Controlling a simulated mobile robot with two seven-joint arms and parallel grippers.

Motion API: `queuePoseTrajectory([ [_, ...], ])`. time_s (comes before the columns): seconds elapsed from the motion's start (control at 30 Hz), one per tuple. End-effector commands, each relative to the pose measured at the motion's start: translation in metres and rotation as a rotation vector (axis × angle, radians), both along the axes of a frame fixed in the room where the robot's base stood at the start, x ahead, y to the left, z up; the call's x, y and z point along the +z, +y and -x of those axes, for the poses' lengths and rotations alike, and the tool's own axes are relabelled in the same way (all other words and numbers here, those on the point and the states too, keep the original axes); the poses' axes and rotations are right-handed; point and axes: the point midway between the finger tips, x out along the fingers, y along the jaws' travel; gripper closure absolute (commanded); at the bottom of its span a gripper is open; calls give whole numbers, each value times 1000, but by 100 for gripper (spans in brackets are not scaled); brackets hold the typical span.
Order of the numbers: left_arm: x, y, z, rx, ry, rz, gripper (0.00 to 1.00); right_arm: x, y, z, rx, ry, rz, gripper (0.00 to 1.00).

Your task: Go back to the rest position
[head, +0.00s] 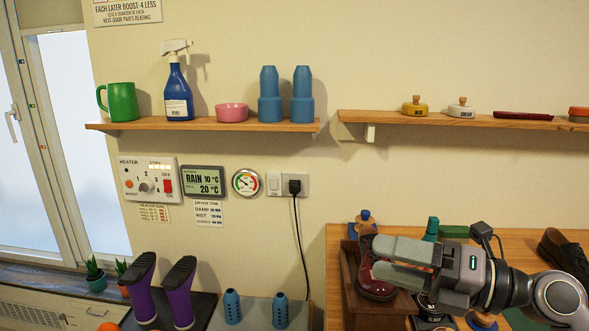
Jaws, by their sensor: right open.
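My right gripper (388,261) comes in from the right, low in the head view, with its fingers pointing left. It is open, and I see nothing held in it. My left gripper is not in view.
A dark shoe (562,254) lies at the right on the bench. Purple boots (178,296) and blue cylinders (232,306) stand lower left. Wall shelves (220,125) hold a green mug (122,102) and a spray bottle (178,95).

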Motion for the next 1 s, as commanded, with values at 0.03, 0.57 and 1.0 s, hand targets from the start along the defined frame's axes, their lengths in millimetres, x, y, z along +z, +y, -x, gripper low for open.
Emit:
queuePoseTrajectory([
  [0.03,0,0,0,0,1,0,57,7,5,3,-21,16,-122,26],
  [0.57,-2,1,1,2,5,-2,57,-36,-87,-7,-680,503,-1129,26],
  [1.0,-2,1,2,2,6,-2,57,-230,-122,102,-1483,1298,-1327,26],
])
